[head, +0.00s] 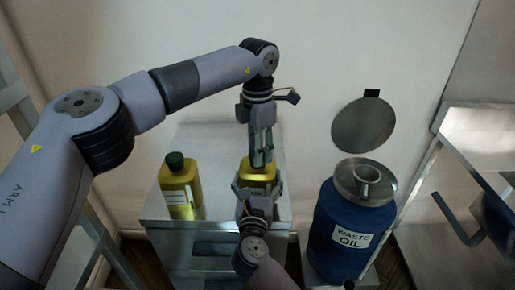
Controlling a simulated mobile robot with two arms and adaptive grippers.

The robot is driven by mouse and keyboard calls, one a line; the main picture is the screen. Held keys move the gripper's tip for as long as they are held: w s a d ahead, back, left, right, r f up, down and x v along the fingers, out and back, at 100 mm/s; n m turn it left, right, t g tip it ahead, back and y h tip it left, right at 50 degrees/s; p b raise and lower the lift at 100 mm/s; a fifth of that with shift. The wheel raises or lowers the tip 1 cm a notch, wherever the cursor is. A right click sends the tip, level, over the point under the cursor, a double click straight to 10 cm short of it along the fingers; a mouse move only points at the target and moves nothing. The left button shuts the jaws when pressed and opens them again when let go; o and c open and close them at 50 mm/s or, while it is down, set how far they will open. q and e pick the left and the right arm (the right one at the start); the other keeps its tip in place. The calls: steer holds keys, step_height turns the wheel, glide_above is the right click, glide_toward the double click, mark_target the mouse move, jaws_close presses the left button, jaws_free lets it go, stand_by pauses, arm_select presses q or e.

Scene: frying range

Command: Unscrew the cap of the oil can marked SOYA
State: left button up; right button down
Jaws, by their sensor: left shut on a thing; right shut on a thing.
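A yellow oil can (258,168) stands on the steel cabinet, between my two grippers. Its label is mostly hidden, so I cannot read SOYA on it. My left gripper (262,158) points down from above and is shut at the top of this can, on what appears to be its cap; the fingers hide the cap. My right gripper (259,184) comes from the front and is shut around the can's body.
The steel cabinet (213,150) has free top surface behind and between the cans. A blue waste oil drum (337,218) with a metal funnel top (366,181) stands to the right. A round metal disc (363,125) is behind it. A steel table (480,140) is at far right.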

arm_select(q)
steer(key=n, duration=0.6)
steer(key=shift+n, duration=0.4)
steer(key=n, duration=0.6)
steer(key=shift+r, duration=0.1)
steer(key=n, duration=0.6)
steer(key=shift+n, duration=0.4)
steer(key=n, duration=0.6)
steer(key=shift+w+a, duration=0.1)
steer(key=shift+r, duration=0.25)
steer(key=shift+r, duration=0.85)
